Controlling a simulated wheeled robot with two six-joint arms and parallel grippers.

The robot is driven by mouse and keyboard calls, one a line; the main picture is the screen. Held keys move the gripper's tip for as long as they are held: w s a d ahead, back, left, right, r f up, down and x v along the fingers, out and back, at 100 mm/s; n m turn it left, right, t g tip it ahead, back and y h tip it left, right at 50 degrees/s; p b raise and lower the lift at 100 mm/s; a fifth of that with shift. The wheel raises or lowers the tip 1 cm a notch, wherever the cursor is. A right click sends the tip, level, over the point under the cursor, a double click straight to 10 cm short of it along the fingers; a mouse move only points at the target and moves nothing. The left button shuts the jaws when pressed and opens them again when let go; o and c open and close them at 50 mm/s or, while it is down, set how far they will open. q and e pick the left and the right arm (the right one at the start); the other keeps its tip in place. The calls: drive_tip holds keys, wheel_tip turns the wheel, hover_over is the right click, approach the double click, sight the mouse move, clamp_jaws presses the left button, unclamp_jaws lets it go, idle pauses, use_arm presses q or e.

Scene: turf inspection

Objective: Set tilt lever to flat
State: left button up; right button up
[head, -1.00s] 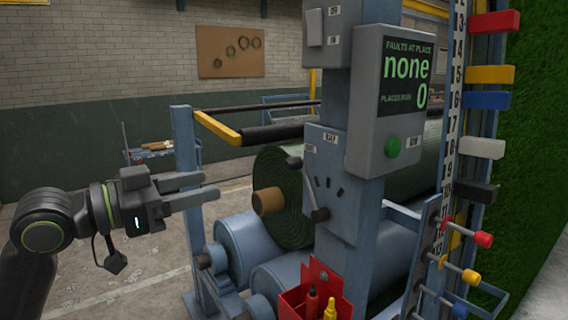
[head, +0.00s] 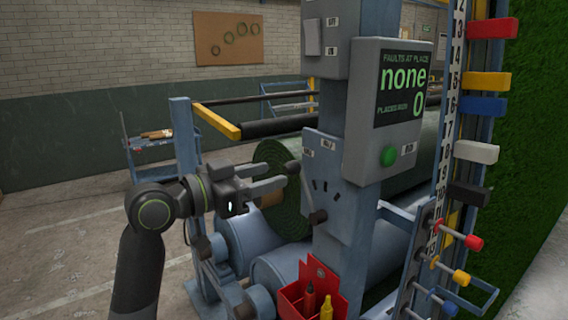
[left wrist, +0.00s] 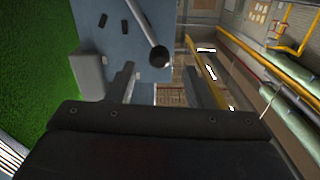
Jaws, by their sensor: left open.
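The tilt lever is a grey rod with a dark ball knob (head: 292,166) on the blue panel of the post. Its rod rises from a dark hub (head: 316,216) and leans left, with the knob at the top. The small labels on the panel are too blurred to read. My left gripper (head: 275,175) is open and empty, its fingers pointing right, just left of the knob. In the left wrist view the knob (left wrist: 158,56) shows ahead of the gap between the open fingers (left wrist: 158,85), apparently not gripped. My right gripper is out of view.
A grey counter box (head: 388,110) with a green button sits on the post above right of the lever. A turf roll (head: 275,205) lies behind my gripper over blue rollers (head: 250,238). A red bin (head: 312,292) hangs below. Coloured tabs and pegs line the right.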

sight(285, 170)
use_arm(q)
drive_tip(key=shift+p+x, duration=0.65)
drive_tip(key=shift+x, duration=1.7)
drive_tip(key=shift+s, duration=0.1)
clamp_jaws()
